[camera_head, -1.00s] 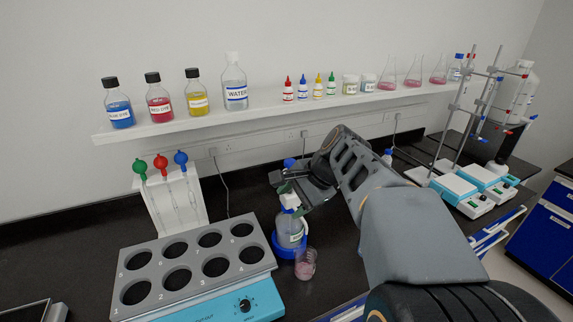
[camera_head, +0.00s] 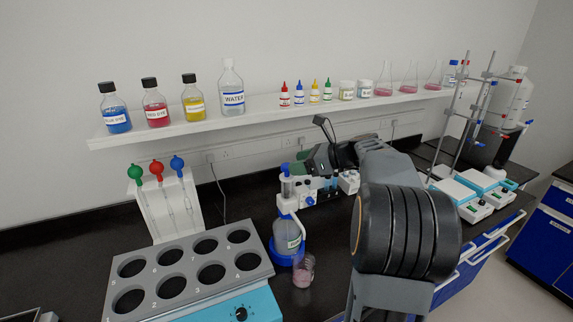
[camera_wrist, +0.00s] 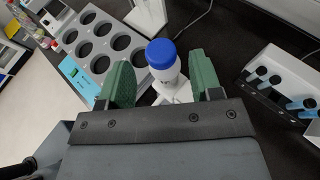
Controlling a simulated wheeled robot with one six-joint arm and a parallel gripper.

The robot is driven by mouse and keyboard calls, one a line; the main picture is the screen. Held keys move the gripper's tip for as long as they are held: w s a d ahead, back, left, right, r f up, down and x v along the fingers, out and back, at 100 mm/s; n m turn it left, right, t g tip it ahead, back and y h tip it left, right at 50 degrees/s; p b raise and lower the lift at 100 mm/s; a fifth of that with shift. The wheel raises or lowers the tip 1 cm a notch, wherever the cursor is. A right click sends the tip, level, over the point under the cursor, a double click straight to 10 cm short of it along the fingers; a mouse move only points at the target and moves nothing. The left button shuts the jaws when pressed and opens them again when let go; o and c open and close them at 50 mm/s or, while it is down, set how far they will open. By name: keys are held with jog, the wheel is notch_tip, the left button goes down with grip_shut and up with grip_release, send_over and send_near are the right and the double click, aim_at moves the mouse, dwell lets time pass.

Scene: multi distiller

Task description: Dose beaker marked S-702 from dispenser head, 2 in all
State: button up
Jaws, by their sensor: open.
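The dispenser bottle (camera_head: 287,236) stands on the dark bench, with a blue collar around its base. Its white and blue dispenser head (camera_head: 287,187) sticks up from it. A small beaker with pink liquid (camera_head: 303,271) stands right beside the bottle; I cannot read its marking. My gripper (camera_wrist: 158,82) is open, with green fingers to either side of the blue-topped dispenser head (camera_wrist: 161,56) in the wrist view. I cannot tell whether they touch it. In the head view my gripper (camera_head: 302,168) is at the head's height, just right of it and partly hidden. The beaker is hidden in the wrist view.
A grey heating block with empty wells (camera_head: 190,272) stands to the left, and a pipette stand (camera_head: 165,205) behind it. A shelf (camera_head: 270,114) with bottles and flasks runs along the wall. Stirrers (camera_head: 465,195) with clamp stands are at the right.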

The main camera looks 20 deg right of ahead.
aim_at(287, 170)
jog(key=shift+x, duration=2.2)
jog(key=shift+r, duration=0.1)
grip_shut()
